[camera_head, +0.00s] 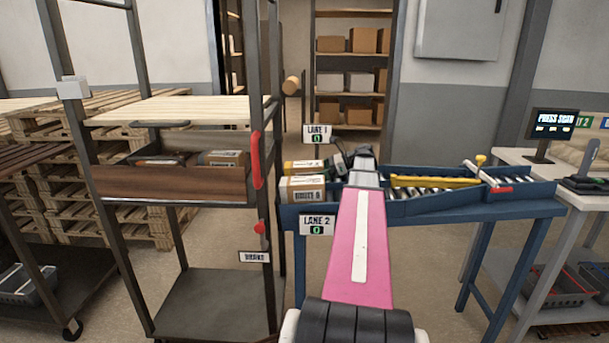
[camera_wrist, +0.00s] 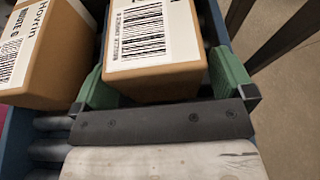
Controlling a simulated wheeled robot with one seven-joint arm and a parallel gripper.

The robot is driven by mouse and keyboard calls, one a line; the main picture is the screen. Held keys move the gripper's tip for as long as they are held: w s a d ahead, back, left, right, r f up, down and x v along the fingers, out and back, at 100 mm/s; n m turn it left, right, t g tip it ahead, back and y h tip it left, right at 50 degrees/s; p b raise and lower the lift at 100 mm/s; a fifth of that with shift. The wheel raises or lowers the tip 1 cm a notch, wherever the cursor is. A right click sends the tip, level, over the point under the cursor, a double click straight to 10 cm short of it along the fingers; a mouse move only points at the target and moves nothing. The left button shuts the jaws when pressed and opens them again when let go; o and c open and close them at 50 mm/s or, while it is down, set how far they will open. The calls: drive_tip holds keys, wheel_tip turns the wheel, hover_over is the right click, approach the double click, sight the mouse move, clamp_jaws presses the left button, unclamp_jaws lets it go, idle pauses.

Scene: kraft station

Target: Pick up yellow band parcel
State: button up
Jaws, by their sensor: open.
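A parcel with a yellow patch and a dark end (camera_head: 303,166) lies at the left end of the blue conveyor, behind a brown Route parcel (camera_head: 302,189). My gripper (camera_head: 352,160) is just right of these parcels, small and partly hidden by its own wrist. In the wrist view, my gripper's green fingers (camera_wrist: 158,62) are open, one on each side of a brown parcel with a barcode label (camera_wrist: 158,82). No yellow band shows on it there; whether the fingers touch it is unclear. The Route parcel (camera_wrist: 45,60) is beside it to the left.
The blue conveyor (camera_head: 420,209) has rollers and a yellow bar (camera_head: 435,181). A rack (camera_head: 170,186) with a wooden drawer stands on the left. A white bench (camera_head: 586,197) with a screen (camera_head: 553,125) stands on the right. Floor shows beyond the conveyor in the wrist view.

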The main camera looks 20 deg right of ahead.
drive_tip(key=shift+w+a+f, duration=0.25)
drive_tip(key=shift+a+f, duration=0.05)
drive_tip(key=shift+a, duration=0.3)
drive_tip(key=c, duration=1.1)
drive_tip(key=shift+r, duration=0.2)
